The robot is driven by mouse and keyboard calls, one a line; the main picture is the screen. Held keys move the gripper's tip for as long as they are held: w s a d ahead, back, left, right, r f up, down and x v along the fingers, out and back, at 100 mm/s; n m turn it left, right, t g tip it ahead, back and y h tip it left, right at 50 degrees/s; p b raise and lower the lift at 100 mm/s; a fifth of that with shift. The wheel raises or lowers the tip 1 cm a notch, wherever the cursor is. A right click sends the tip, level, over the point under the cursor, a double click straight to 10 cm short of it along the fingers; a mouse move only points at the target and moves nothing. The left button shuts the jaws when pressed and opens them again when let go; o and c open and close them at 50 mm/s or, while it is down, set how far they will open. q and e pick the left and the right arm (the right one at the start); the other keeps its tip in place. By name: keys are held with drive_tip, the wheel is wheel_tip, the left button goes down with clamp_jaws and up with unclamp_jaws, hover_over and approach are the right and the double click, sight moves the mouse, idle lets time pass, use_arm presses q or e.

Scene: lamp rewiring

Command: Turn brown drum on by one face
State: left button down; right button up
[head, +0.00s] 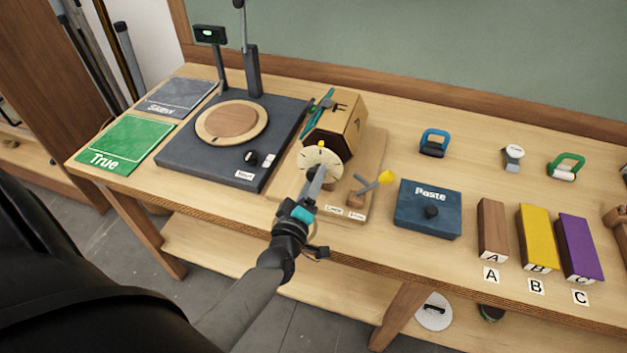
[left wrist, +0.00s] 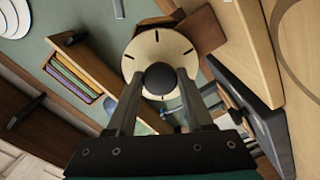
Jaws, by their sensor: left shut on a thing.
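The brown drum (head: 340,118) is a many-sided block on a wooden base (head: 285,190), with a dark letter on its right-hand face. A cream dial (head: 313,157) with dark tick marks sits at its near end, with a small yellow mark at its top. My left gripper (head: 318,174) reaches in from the front. In the left wrist view, its fingers (left wrist: 158,88) are shut on the round dark knob (left wrist: 160,77) in front of the dial (left wrist: 145,47). In the head view the gripper covers the knob. My right gripper is not in view.
A yellow-tipped lever (head: 372,185) stands just right of the gripper. The blue Paste box (head: 415,215) and brown, yellow and purple blocks lie farther right. A dark machine with a round wooden plate (head: 232,122) stands left.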

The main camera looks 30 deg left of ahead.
use_arm(q)
drive_tip(key=shift+n, duration=0.4)
idle(0.3)
drive_tip(key=shift+c, duration=1.5)
unclamp_jaws()
drive_tip(key=v, duration=1.5)
drive_tip(key=shift+s+f+b, duration=0.15)
drive_tip(key=shift+b, duration=0.15)
drive_tip(key=s+d+f+m+g+h+b, duration=0.2)
drive_tip(key=s+f+m+g, duration=0.1)
drive_tip(key=f, duration=0.8)
drive_tip(key=s+d+f+m+g+h+b, duration=0.15)
drive_tip(key=f+m, duration=0.25)
drive_tip(key=f, duration=0.6)
drive_tip(key=s+d+f+m+g+h+b, duration=0.2)
drive_tip(key=s+d+f+m+g, duration=0.15)
drive_tip(key=f, duration=0.75)
drive_tip(key=s+a+f+m+g+y+b, duration=0.1)
drive_tip(key=s+f+m+g+b, duration=0.3)
drive_tip(key=s+f, duration=1.2)
drive_tip(key=s+a+m+g, duration=0.1)
drive_tip(key=s+m+g, duration=0.1)
drive_tip(key=m+g, duration=0.1)
drive_tip(key=shift+a+g, duration=0.25)
drive_tip(key=shift+g, duration=0.45)
